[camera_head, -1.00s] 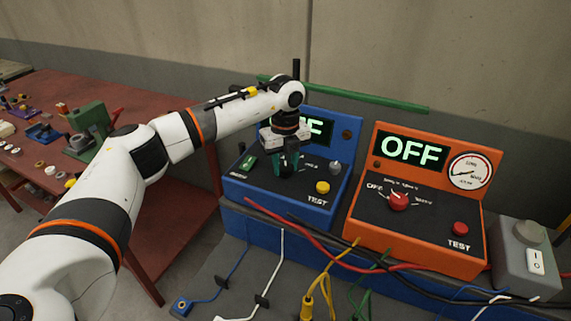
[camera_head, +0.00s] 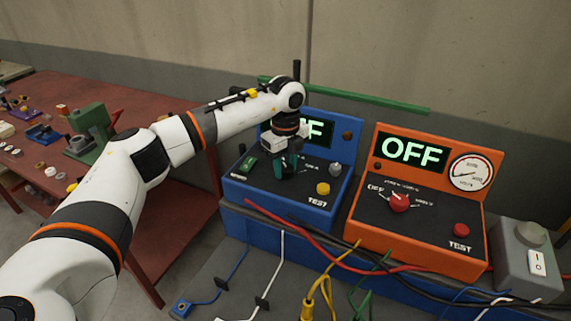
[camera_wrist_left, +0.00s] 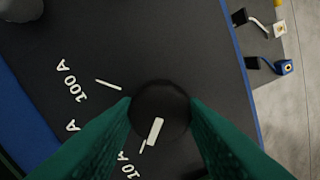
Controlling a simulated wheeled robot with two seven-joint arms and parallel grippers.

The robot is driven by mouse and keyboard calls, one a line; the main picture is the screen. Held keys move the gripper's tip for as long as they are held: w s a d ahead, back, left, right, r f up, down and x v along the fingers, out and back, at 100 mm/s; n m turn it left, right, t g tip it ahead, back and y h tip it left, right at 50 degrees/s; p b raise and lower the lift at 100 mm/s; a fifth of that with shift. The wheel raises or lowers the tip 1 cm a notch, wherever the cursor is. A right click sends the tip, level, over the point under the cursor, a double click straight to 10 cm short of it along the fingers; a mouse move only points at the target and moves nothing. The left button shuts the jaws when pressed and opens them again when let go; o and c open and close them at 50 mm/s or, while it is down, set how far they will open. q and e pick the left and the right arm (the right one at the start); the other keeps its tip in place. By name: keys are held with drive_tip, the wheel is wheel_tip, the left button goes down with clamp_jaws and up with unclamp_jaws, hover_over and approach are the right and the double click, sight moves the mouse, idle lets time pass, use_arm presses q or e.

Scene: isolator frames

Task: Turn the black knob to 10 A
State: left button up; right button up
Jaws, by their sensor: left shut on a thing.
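The black knob (camera_wrist_left: 160,98) sits on the dark face of the blue tester (camera_head: 262,198). In the left wrist view it lies between the green fingers of my left gripper (camera_wrist_left: 160,112), which is shut on it. The knob's white pointer is directed at the short tick beside the 10 A label (camera_wrist_left: 129,165), roughly in line with it. The 100 A label (camera_wrist_left: 71,80) and its tick lie further round. In the head view my left gripper (camera_head: 288,163) points down and hides the knob. The tester's display is partly covered; the letters visible match OFF. My right gripper is out of view.
An orange tester (camera_head: 420,240) with a red knob (camera_head: 399,202) and OFF display stands to the right. A yellow button (camera_head: 323,188) and a grey knob (camera_head: 335,169) are close to my gripper. Cables cross the front. A grey switch box (camera_head: 528,262) is far right.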

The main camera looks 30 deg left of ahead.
sight(286, 167)
use_arm(q)
drive_tip(key=o, duration=1)
drive_tip(key=shift+r, duration=0.1)
wheel_tip(286, 167, up, 12)
drive_tip(key=b, duration=0.3)
